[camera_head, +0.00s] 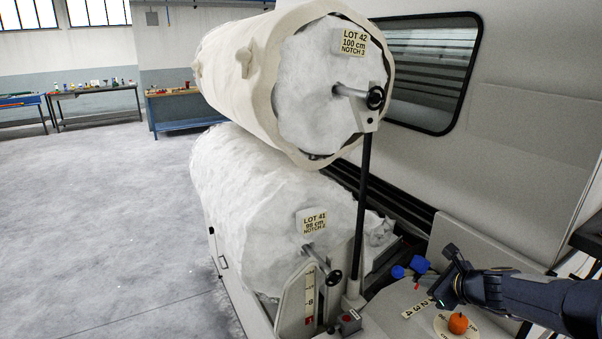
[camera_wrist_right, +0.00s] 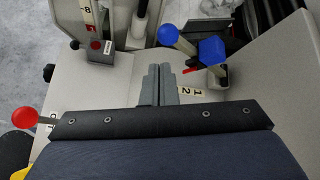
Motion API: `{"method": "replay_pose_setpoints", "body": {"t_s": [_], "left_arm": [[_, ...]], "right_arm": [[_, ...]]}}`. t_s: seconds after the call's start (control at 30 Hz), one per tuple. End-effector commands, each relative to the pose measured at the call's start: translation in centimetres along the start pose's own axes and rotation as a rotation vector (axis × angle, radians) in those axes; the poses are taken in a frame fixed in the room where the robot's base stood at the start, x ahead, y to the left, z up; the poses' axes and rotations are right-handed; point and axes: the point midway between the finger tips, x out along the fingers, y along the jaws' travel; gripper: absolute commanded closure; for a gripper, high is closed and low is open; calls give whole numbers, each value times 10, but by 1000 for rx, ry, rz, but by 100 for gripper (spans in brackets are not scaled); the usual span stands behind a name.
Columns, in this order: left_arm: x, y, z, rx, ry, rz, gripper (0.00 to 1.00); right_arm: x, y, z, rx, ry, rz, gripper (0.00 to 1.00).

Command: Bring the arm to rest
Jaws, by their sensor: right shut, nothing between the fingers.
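My right arm (camera_head: 530,298) reaches in from the right edge in the head view. Its gripper (camera_head: 437,291) is above the pale machine panel, close to the blue knobs. In the right wrist view the two grey fingers (camera_wrist_right: 158,72) lie together with nothing between them. They point at the panel, below a blue ball knob (camera_wrist_right: 168,34) and a blue faceted knob (camera_wrist_right: 211,50), apart from both in the picture. The same faceted knob (camera_head: 420,264) and ball knob (camera_head: 397,271) show in the head view. My left gripper is not in view.
Two large white rolls, lot 42 (camera_head: 318,85) above lot 41 (camera_head: 275,210), fill the middle. An orange knob (camera_head: 458,323) is on a round plate below my gripper. A red button box (camera_head: 349,322) and red ball (camera_wrist_right: 23,118) are nearby. Open floor (camera_head: 100,220) lies left.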

Motion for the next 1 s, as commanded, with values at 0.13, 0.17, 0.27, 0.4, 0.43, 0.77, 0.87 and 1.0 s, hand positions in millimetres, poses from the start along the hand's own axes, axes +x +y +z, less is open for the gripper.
{"method": "replay_pose_setpoints", "body": {"t_s": [0.13,0.17,0.27,0.4,0.43,0.77,0.87,1.0], "left_arm": [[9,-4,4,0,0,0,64],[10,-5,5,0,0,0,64],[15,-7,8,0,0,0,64],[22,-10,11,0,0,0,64],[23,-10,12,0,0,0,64],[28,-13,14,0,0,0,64],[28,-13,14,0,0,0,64],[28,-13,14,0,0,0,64]], "right_arm": [[-60,64,42,-448,-84,100,100],[-74,80,47,-560,-101,124,100],[-118,140,52,-940,-154,201,100],[-169,214,28,-1457,-198,295,100],[-177,228,20,-1557,-203,315,100],[-215,291,-45,-2152,-187,449,100],[-216,292,-48,-2172,-185,457,100],[-216,292,-47,-2169,-185,456,100]]}}
